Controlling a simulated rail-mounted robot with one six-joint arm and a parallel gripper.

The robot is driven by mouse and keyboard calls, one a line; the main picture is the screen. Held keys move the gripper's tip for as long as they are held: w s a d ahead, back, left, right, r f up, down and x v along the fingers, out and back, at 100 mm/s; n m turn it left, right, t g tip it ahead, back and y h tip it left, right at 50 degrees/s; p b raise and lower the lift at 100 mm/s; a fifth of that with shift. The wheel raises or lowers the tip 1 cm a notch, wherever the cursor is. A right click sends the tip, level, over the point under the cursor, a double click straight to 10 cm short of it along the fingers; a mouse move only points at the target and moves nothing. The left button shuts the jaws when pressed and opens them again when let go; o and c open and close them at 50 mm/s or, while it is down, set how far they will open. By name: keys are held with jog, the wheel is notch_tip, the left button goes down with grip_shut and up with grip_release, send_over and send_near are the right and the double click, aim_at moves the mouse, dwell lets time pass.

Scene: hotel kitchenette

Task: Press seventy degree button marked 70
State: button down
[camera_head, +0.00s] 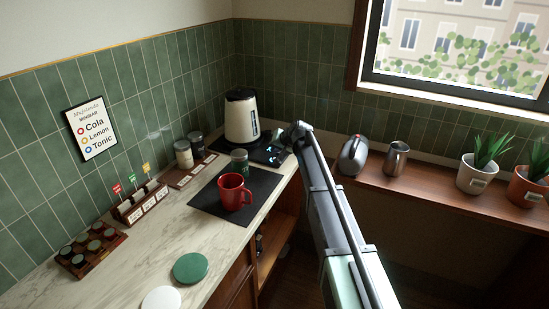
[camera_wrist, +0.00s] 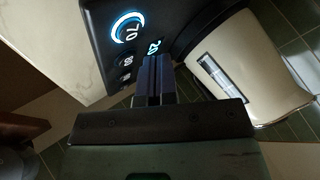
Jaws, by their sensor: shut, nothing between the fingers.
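The button marked 70 (camera_wrist: 128,27) shows in the wrist view at the upper left, with a bright blue-white ring lit around it. A lit blue two-digit readout (camera_wrist: 155,46), which looks like 20, sits beside it. A smaller unlit button (camera_wrist: 125,61) is below; its mark is hard to read. My gripper (camera_wrist: 154,72) is shut and empty, its tips close to the black panel just below the readout. I cannot tell whether they touch it. In the head view the cream kettle (camera_head: 241,118) stands on its black base (camera_head: 268,151), and my arm's end is beside the base.
A red mug (camera_head: 234,193) and a dark green tin (camera_head: 239,160) stand on a black mat (camera_head: 208,206) in front of the kettle. Jars (camera_head: 184,154) stand to the left. A metal pitcher (camera_head: 396,158) and a toaster-like appliance (camera_head: 353,155) are on the right ledge.

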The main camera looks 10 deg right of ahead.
notch_tip(320, 180, up, 4)
jog(key=p, duration=0.3)
jog(key=shift+r, duration=0.15)
dwell(0.3)
jog(key=s+f+n+g+h, duration=0.1)
jog(key=s+g, duration=0.1)
jog(key=s, duration=1.3)
jog(key=s+f+n+g+h, duration=0.1)
jog(key=s+f+g+h, duration=0.1)
jog(key=s, duration=1.3)
jog(key=s+f+n+g+h, duration=0.1)
jog(key=s+g, duration=0.3)
jog(key=s, duration=1.1)
jog(key=shift+s+a+f+h, duration=0.25)
jog(key=shift+f+h, duration=0.05)
jog(key=shift+f, duration=0.45)
